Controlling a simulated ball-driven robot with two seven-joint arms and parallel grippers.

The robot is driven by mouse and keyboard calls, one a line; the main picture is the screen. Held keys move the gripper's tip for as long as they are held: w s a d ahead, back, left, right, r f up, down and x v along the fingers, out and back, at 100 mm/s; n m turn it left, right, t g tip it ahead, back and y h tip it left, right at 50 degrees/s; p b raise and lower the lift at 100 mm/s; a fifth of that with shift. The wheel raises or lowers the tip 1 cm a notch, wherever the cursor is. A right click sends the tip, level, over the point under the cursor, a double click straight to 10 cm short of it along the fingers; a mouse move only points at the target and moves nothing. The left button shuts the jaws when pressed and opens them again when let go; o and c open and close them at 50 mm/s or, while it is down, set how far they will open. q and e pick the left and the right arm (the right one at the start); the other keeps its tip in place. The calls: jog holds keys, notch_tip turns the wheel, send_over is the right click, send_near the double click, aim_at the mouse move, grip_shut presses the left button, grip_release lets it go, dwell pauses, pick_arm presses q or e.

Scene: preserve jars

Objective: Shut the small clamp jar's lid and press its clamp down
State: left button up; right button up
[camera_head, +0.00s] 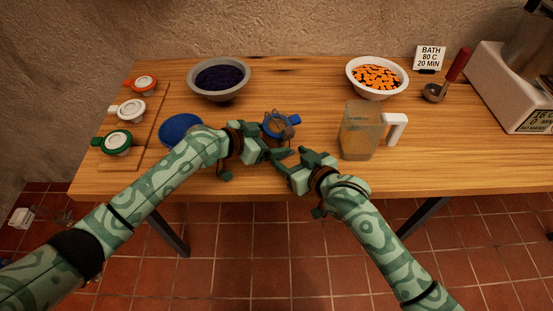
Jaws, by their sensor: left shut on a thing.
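The small clamp jar (275,131) stands near the front middle of the table, with a blue ring or seal and a blue tab at its top right. Metal wire shows around its top. It is too small to tell how far its lid or clamp is down. My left gripper (277,150) is at the jar's front left side, shut on it, and covers its lower part. My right gripper (301,160) is just in front and to the right of the jar, near the table's front edge. Its fingers look apart, with nothing seen between them.
A measuring jug (360,138) stands close on the right. A blue round thing (180,128) lies left, partly behind my arm. Bowls of dark fruit (219,95) and orange pieces (351,79) stand behind. The table between them is clear.

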pick_arm(q)
jog(key=shift+s+f, duration=0.15)
jog(key=shift+f, duration=0.2)
pick_arm(e)
jog(key=shift+o, duration=0.4)
jog(key=shift+v, duration=3.5)
